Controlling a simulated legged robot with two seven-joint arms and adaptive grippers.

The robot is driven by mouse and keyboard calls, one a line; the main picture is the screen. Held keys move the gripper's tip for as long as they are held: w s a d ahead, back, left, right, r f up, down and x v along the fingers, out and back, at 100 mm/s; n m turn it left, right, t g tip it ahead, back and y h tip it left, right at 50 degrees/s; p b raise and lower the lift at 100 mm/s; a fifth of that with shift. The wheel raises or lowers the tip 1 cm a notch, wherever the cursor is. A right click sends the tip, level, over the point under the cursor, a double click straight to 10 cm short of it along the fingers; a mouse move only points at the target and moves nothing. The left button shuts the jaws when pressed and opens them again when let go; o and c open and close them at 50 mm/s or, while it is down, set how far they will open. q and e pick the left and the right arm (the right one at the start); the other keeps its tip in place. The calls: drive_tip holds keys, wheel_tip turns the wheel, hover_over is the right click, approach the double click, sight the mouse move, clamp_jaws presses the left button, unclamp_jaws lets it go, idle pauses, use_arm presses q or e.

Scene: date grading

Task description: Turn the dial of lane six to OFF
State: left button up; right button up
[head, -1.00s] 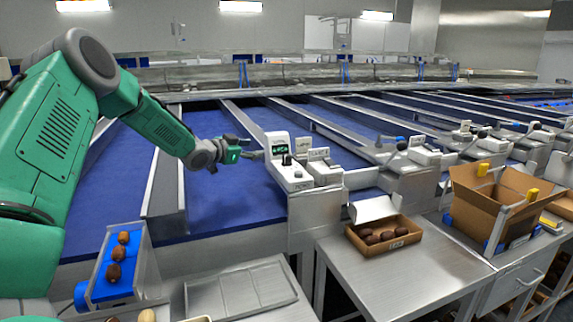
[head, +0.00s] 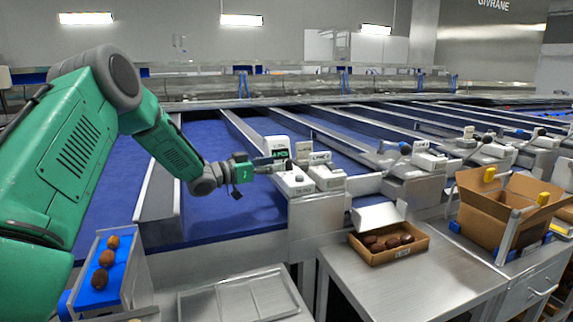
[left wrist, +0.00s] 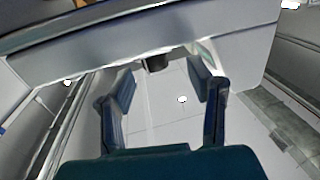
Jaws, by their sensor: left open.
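A white control box (head: 295,184) stands at the end of a blue lane, with a small green-lit display (head: 281,153) and a dark dial (head: 289,164). Its lane number and the dial's setting are too small to read. My left gripper (head: 280,167) reaches in from the left, level with the dial and close to it. In the left wrist view my left gripper (left wrist: 163,82) is open, its two blue fingers apart. The dark dial (left wrist: 157,63) shows beyond and between the fingertips; contact cannot be told. My right gripper is not in view.
A second white box (head: 327,178) stands just right of the control box. Metal dividers separate the blue lanes. A carton of dates (head: 402,251) sits on the steel table, and a larger open cardboard box (head: 482,218) is at right. A blue chute with dates (head: 92,297) is at lower left.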

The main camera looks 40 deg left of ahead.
sight(287, 160)
use_arm(q)
drive_tip(key=x, duration=0.3)
drive_tip(key=shift+w+d, duration=0.25)
drive_tip(key=shift+w, duration=0.05)
drive_tip(key=shift+w+d+r, duration=0.15)
drive_tip(key=shift+w+d, duration=0.15)
drive_tip(key=shift+d, duration=0.05)
drive_tip(key=shift+a, duration=0.25)
clamp_jaws()
drive_tip(key=shift+r+m+g+h+p, duration=0.1)
drive_tip(key=shift+m+g+h+p, duration=0.3)
drive_tip(key=shift+m+h+p, duration=0.4)
drive_tip(key=shift+m+g+h, duration=0.3)
drive_tip(key=shift+m+h, duration=0.1)
drive_tip(key=shift+h, duration=0.4)
drive_tip(key=shift+m+g+h, duration=0.6)
drive_tip(key=shift+m+h, duration=0.1)
drive_tip(key=shift+h, duration=0.2)
drive_tip(key=shift+m+g+h+b, duration=0.6)
drive_tip(key=shift+m+h, duration=0.1)
